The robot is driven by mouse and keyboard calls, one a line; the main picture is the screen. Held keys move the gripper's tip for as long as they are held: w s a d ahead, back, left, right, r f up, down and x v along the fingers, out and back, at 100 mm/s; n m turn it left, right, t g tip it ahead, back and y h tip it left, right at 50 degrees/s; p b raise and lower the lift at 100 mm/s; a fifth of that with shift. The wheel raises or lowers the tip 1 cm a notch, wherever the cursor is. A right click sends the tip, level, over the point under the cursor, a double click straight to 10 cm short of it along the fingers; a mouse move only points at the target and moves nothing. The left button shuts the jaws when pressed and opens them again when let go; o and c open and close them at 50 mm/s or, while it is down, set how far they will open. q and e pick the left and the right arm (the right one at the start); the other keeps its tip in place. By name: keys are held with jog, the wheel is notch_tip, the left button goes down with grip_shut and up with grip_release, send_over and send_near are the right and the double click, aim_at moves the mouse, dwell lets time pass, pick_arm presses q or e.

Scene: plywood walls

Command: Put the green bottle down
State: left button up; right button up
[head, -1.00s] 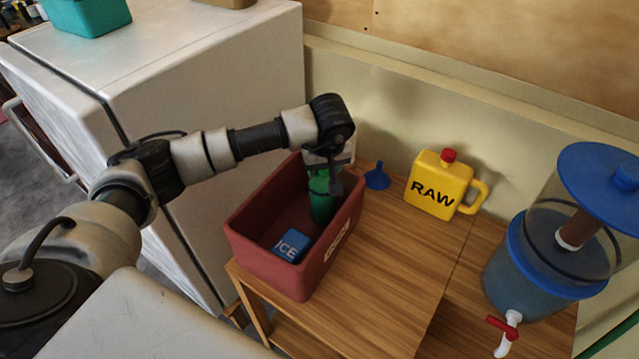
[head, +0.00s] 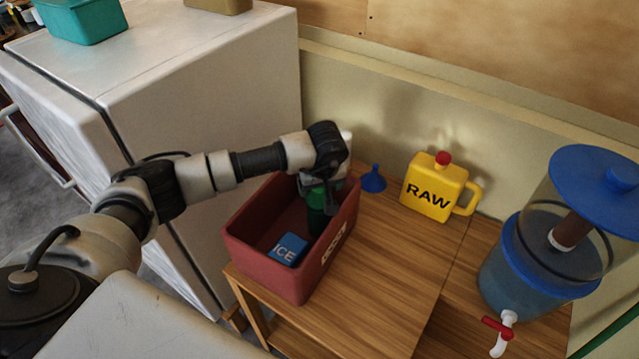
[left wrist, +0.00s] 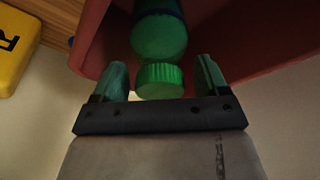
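The green bottle (head: 317,219) is inside the red bin (head: 290,275) on the wooden table, near the bin's far end. In the left wrist view the bottle (left wrist: 158,38) shows its ribbed green cap between the fingers of my left gripper (left wrist: 162,75). There is a visible gap between each finger and the cap, so the gripper is open around it. In the head view the left gripper (head: 318,187) is over the far part of the bin and hides the bottle's top. The bottle's base is hard to make out. My right gripper is not in view.
A blue ICE pack (head: 289,249) lies in the near part of the bin. To the right are a blue funnel (head: 373,180), a yellow RAW jug (head: 432,193) and a water dispenser (head: 540,265). The white fridge (head: 215,100) stands left. The table's front is clear.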

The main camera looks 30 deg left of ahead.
pick_arm(q)
jog(key=b+v, duration=0.3)
jog(key=v, duration=0.9)
dwell(0.4)
